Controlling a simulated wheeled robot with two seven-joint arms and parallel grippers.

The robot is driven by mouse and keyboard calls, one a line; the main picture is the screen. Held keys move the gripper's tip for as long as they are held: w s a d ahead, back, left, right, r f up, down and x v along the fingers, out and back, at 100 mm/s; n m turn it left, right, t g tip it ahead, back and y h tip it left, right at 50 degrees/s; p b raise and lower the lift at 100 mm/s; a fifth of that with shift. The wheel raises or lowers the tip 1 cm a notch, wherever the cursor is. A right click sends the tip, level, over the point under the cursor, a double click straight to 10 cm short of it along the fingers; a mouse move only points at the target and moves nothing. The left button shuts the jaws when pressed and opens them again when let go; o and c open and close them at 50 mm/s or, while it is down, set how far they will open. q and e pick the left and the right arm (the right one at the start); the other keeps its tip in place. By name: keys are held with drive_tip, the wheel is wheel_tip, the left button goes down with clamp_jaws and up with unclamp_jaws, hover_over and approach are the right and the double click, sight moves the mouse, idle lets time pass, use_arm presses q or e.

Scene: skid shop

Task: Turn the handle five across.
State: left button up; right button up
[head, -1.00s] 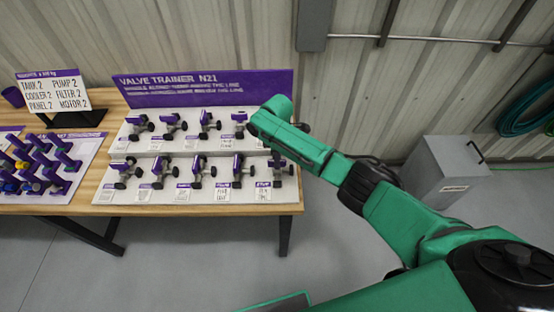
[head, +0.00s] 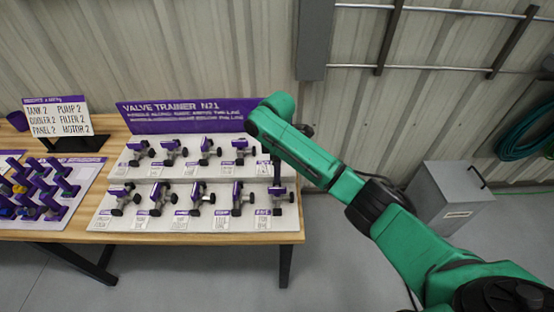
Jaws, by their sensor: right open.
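The valve trainer board (head: 180,225) holds two rows of small grey valves with purple handles and white labels. In the front row, the fifth valve across (head: 278,198) is at the right end, its handle partly covered. In the back row, four valves show, and the right end is hidden behind my green right forearm. My right gripper (head: 277,175) hangs below the forearm, just above the front right-end valve. It is small and dark here and open; I cannot tell whether it touches the handle. My left gripper is out of view.
A purple sign (head: 190,114) stands behind the board. Another board of handles (head: 50,192) and a word sign (head: 58,118) are on the wooden table (head: 200,238) at left. A grey bin (head: 445,195) stands at right. The floor between is clear.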

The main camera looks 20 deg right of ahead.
wheel_tip(320, 180, up, 6)
drive_tip(key=shift+f+b, duration=0.1)
drive_tip(key=shift+b, duration=0.25)
